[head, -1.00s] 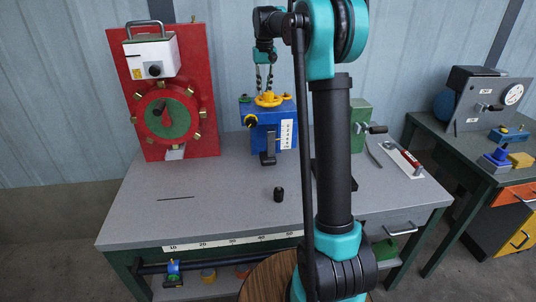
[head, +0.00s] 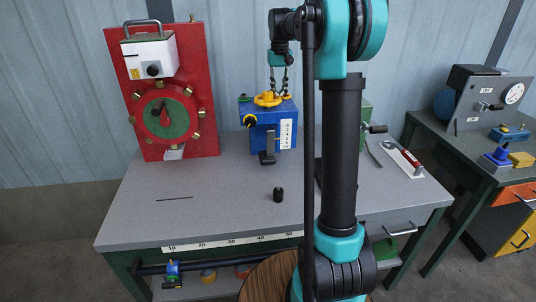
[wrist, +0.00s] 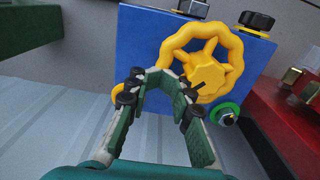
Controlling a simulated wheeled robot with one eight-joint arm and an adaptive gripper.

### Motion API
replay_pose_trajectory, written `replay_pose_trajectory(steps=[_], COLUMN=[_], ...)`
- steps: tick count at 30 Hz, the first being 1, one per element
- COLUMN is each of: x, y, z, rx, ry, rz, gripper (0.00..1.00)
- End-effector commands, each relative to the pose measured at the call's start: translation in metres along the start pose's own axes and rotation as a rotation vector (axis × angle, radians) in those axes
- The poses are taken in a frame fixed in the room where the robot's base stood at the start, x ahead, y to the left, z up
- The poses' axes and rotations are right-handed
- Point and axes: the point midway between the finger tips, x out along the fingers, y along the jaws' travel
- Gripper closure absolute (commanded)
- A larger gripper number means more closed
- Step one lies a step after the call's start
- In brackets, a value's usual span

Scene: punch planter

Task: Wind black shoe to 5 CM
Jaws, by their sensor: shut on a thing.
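The blue punch planter box (head: 257,125) stands at the back of the grey bench, with a yellow handwheel (head: 266,99) on top. The black shoe (head: 269,142) is on its front face, beside a white scale (head: 285,134); the scale's marks are too small to read. My gripper (head: 278,86) reaches down onto the wheel from above. In the wrist view my gripper (wrist: 158,82) is shut on the rim of the yellow handwheel (wrist: 176,42). The fingers hide part of the rim. The shoe is out of sight in the wrist view.
A red panel with a dial (head: 166,115) stands to the left, and a green device (head: 366,112) to the right. A small black cylinder (head: 278,194) stands on the bench in front.

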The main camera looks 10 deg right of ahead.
Motion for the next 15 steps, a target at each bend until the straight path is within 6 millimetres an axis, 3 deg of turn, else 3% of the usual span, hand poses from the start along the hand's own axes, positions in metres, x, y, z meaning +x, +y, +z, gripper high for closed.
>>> replay_pose_trajectory(steps=[6, 15], x=[0.001, 0.002], y=[-0.003, -0.005], z=[0.018, 0.017], rx=[-0.01, -0.011], ry=[-0.011, -0.008], rz=[-0.006, -0.01], gripper=[1.0, 1.0])
